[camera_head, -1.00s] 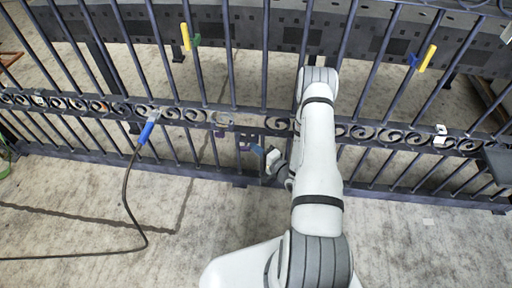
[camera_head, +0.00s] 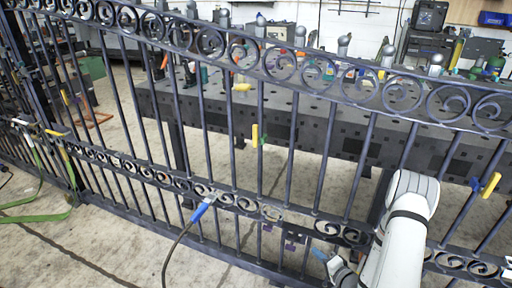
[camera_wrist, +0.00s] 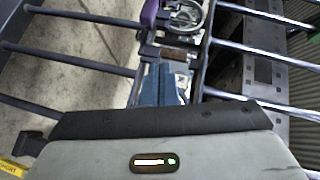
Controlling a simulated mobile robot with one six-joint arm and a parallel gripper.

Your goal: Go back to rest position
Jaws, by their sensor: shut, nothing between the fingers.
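The dark scroll gate (camera_head: 259,140) crosses the head view, with a row of scrolls along its top and another through its middle. My gripper (camera_head: 320,256) is low at the gate's middle rail, left of my white arm, and partly hidden at the lower edge of the picture. In the wrist view, its blue fingers (camera_wrist: 165,84) are close together beside a scroll (camera_wrist: 186,16) and bars of the gate. They hold nothing that I can see. I cannot tell whether they touch the gate.
A blue-handled tool (camera_head: 203,208) with a dark cable is at the middle rail, left of my gripper. Yellow-handled clamps (camera_head: 255,135) are on the gate. A dark perforated table (camera_head: 330,120) stands behind it. A green strap (camera_head: 35,212) lies at left.

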